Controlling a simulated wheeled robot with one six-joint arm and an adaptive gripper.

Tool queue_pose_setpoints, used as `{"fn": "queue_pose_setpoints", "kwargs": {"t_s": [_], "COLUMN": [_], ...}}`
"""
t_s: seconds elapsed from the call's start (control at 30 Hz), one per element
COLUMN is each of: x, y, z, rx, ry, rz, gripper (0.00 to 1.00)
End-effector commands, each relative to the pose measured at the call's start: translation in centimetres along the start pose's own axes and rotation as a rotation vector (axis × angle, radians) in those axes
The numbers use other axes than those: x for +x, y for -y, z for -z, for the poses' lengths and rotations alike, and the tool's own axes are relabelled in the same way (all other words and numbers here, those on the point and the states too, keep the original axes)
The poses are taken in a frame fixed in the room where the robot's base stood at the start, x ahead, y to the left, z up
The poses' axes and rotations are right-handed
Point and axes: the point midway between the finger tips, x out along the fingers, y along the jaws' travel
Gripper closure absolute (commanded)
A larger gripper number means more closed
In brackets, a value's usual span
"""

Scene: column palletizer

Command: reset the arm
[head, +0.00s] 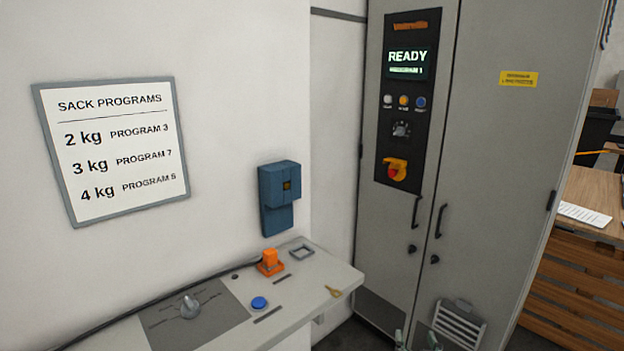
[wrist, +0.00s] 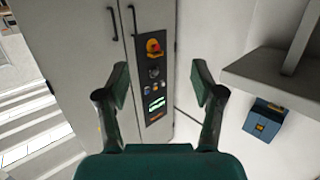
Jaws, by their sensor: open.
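My gripper (wrist: 161,84) is open and empty in the wrist view, its two dark green fingers apart with nothing between them. Its fingertips (head: 418,341) just show at the bottom edge of the head view, in front of the lower part of the grey cabinet (head: 490,150). The rest of my arm is out of the head view. In the wrist view the cabinet appears upside down, and its black control panel (wrist: 155,60) shows between and beyond the fingers.
A white shelf (head: 345,278) juts from the wall, bearing an orange plug-like piece (head: 270,262), a blue button (head: 259,303), a knob (head: 189,306) and a brass key (head: 333,291). A blue wall box (head: 279,190) hangs above. The cabinet display (head: 408,57) reads READY, PROGRAM 1.

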Motion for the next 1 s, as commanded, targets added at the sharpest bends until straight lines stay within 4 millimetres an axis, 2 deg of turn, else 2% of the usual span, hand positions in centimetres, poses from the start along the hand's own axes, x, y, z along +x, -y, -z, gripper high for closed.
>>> {"fn": "queue_pose_setpoints", "kwargs": {"t_s": [0.03,0.2,0.5,0.73,1.0], "x": [-1.4,-5.5,-13.6,-20.2,-27.9], "y": [0.2,0.5,1.0,1.2,1.3], "z": [-1.7,-5.8,-11.4,-14.4,-16.4], "rx": [-0.001,-0.004,-0.008,-0.011,-0.012], "ry": [0.008,0.017,0.032,0.045,0.059], "rz": [0.004,0.015,0.034,0.048,0.062], "gripper": [0.33,0.33,0.33,0.33,0.33]}}
